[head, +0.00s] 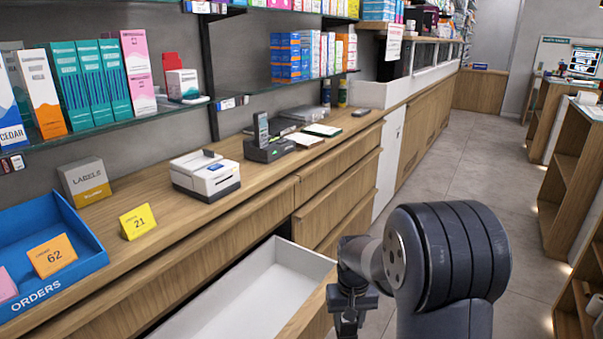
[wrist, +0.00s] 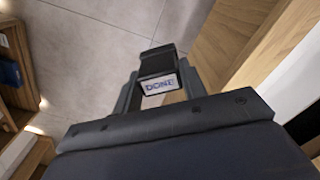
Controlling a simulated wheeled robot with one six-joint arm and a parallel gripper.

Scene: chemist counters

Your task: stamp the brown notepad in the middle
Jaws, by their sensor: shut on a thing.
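My gripper (head: 347,308) is low at the bottom middle of the head view, beside the open drawer and partly hidden by my arm. In the wrist view my gripper (wrist: 160,78) is shut on a dark stamp (wrist: 159,87), whose pale face reads "DONE". Small pads lie on the counter in the head view: a pale one (head: 303,139) and, just behind it, one with a dark green edge (head: 323,130). They are too small to tell which is the brown notepad. My gripper is well apart from them, nearer and lower.
An open white drawer (head: 250,296) juts from the counter (head: 255,198), its visible floor bare. Floor to the right is clear.

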